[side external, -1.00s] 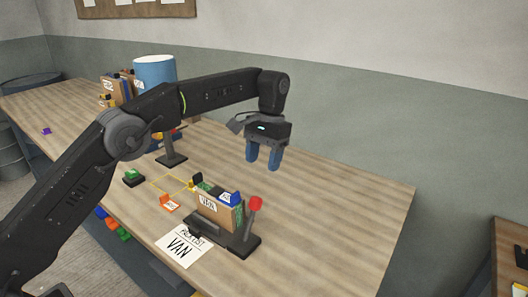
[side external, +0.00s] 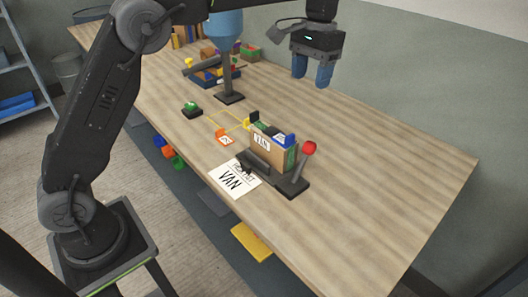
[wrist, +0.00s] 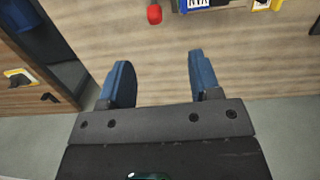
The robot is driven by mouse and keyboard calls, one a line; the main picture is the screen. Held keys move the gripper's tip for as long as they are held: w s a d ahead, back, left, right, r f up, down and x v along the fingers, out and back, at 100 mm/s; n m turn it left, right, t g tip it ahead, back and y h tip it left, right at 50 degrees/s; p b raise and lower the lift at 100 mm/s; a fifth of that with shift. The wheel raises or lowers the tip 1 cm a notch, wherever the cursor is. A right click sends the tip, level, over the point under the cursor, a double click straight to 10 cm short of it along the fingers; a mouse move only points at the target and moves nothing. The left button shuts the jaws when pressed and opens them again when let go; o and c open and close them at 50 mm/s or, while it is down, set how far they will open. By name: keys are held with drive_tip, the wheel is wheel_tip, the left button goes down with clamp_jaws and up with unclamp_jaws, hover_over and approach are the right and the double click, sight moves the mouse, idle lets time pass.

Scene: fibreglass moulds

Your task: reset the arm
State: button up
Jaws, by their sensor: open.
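My gripper (side external: 312,80) hangs above the back part of the wooden table (side external: 400,190), behind and to the right of the cardboard box in the side external view. Its two blue fingers are apart with nothing between them. In the wrist view my gripper (wrist: 158,68) also shows open and empty over bare wood. The box (side external: 272,150), labelled VAN, stands in a dark holder (side external: 290,187) with several coloured items in it. A red knob (side external: 309,148) rises beside it and also shows at the top of the wrist view (wrist: 154,14).
A printed VAN sheet (side external: 233,180) lies before the holder. An orange tag (side external: 224,138), a yellow outline (side external: 211,122) and a green button (side external: 192,106) are to its left. The right tabletop is clear.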

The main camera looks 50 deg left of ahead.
drive_tip(key=s+a+r+t, duration=0.2)
drive_tip(key=s, duration=0.6)
drive_tip(key=s+a+r+t, duration=0.2)
drive_tip(key=s, duration=0.7)
drive_tip(key=s+f+t, duration=0.1)
drive_tip(key=s+f, duration=0.2)
drive_tip(key=s, duration=0.3)
drive_tip(key=s+a+f+t, duration=0.1)
drive_tip(key=s+f, duration=0.3)
drive_tip(key=s, duration=0.2)
drive_tip(key=shift+s+a+f+t, duration=0.15)
drive_tip(key=shift+s+f+t, duration=0.15)
drive_tip(key=shift+s+t, duration=0.1)
drive_tip(key=shift+w, duration=0.1)
